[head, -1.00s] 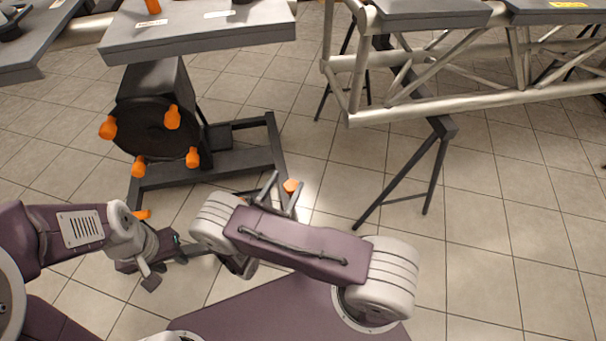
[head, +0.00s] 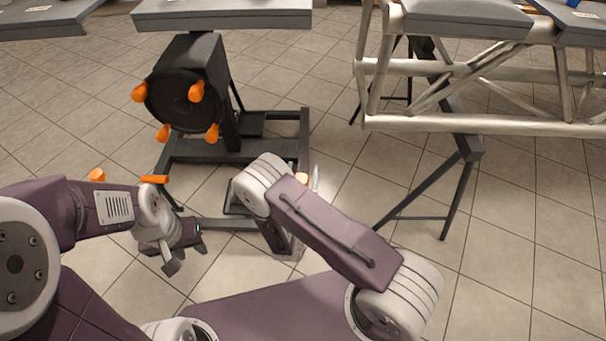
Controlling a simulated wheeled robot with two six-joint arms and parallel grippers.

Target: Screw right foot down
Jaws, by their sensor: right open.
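A black stand frame (head: 306,135) stands on the floor. My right gripper (head: 314,180) is at this knob, mostly hidden behind my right arm; one pale finger shows just right of the knob. It is open, and I cannot tell whether it touches the knob. Another orange piece (head: 154,179) is at the frame's left near corner. My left gripper (head: 187,256) hangs low in front of the frame, apart from both knobs; its jaw opening is unclear.
A black round-faced fixture (head: 185,105) with several orange knobs rises from the stand under a grey tabletop (head: 222,14). A metal truss (head: 480,122) rests on a dark trestle (head: 455,190) at the right. The tiled floor (head: 530,220) is clear at the lower right.

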